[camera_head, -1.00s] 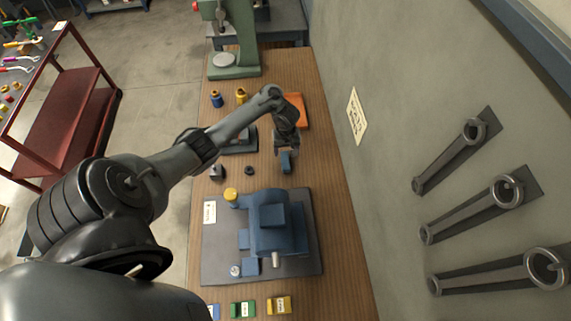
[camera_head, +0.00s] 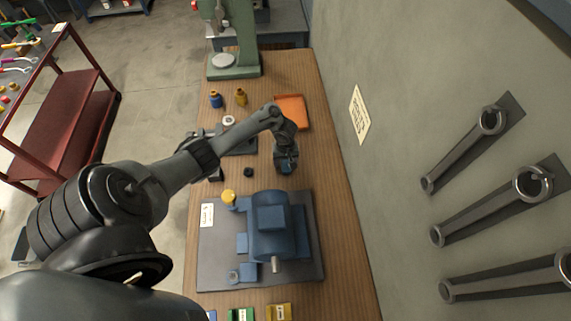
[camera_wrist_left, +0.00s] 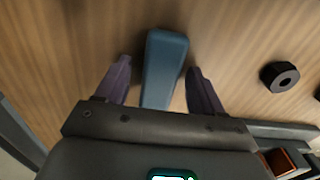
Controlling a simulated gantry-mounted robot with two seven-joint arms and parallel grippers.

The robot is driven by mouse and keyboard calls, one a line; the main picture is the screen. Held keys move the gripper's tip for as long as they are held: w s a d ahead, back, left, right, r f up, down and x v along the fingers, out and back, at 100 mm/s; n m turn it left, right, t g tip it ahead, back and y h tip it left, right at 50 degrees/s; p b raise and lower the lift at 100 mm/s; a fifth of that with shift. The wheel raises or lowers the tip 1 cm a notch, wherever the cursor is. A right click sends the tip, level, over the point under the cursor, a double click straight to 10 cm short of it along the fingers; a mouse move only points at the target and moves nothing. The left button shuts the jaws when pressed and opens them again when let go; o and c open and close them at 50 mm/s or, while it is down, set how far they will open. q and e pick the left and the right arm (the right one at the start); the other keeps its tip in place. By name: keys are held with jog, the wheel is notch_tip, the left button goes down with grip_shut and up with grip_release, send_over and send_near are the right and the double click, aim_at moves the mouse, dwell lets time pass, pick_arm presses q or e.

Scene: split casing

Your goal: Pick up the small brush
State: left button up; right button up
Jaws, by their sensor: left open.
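The small brush shows in the left wrist view as a smooth blue-grey bar (camera_wrist_left: 165,62) on the wooden bench; I see no bristles. My left gripper (camera_head: 286,168) is just over it in the head view and hides most of it. In the left wrist view the open fingers of the left gripper (camera_wrist_left: 158,85) stand either side of the bar, with a gap on both sides. My right gripper is not in view.
A blue motor casing (camera_head: 268,222) on a grey mat (camera_head: 217,272) stands in front of the gripper. An orange tray (camera_head: 291,110) lies behind it. A black nut (camera_wrist_left: 280,76) lies to the right in the wrist view. The wall is to the right.

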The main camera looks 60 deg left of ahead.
aim_at(286, 161)
pick_arm(q)
jog(key=c, duration=1.1)
jog(key=shift+o, duration=0.2)
jog(key=shift+r+p, duration=2.35)
jog(key=shift+r, duration=2.75)
